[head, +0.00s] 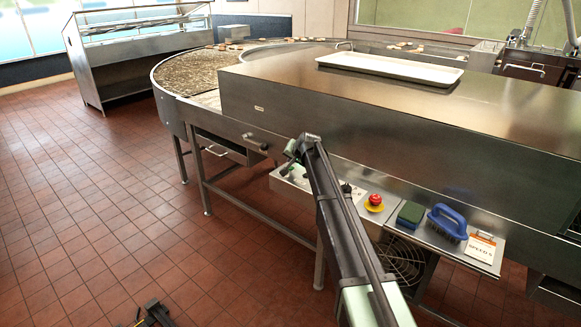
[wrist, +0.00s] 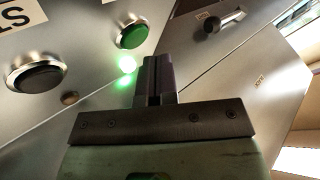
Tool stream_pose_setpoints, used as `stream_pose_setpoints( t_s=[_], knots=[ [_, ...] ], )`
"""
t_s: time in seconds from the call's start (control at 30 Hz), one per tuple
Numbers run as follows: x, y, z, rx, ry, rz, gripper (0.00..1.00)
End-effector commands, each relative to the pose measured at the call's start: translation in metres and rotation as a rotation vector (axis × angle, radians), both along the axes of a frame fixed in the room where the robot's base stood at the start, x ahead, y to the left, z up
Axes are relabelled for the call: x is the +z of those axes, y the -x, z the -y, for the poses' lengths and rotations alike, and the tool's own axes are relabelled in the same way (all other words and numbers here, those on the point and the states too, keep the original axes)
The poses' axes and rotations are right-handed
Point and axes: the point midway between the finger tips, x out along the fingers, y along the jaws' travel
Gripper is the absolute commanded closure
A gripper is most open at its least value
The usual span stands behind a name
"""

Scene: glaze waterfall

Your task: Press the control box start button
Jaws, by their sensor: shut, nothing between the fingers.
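The control box (head: 283,183) is a metal box under the front edge of the steel machine. In the wrist view its panel shows a green button (wrist: 132,36) with a chrome ring and a black button (wrist: 36,75) to the left. A small lamp (wrist: 127,64) glows green just below the green button. My gripper (wrist: 158,62) is shut and empty. Its fingertips appear just right of the green button and the lamp; I cannot tell whether they touch the panel. In the head view my arm partly covers the box, and the fingertips are hard to make out.
A fan grille (head: 402,266) is below.

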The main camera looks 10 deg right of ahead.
Motion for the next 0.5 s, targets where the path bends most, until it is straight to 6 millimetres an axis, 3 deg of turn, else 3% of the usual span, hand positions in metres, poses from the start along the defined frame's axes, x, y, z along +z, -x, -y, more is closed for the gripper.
stream_pose_setpoints(
  t_s=[0.23, 0.5],
  knots=[
    [0.003, 0.0, 0.0, 0.0, 0.0, 0.0, 1.0],
    [0.032, 0.0, 0.0, 0.0, 0.0, 0.0, 1.0]
  ],
)
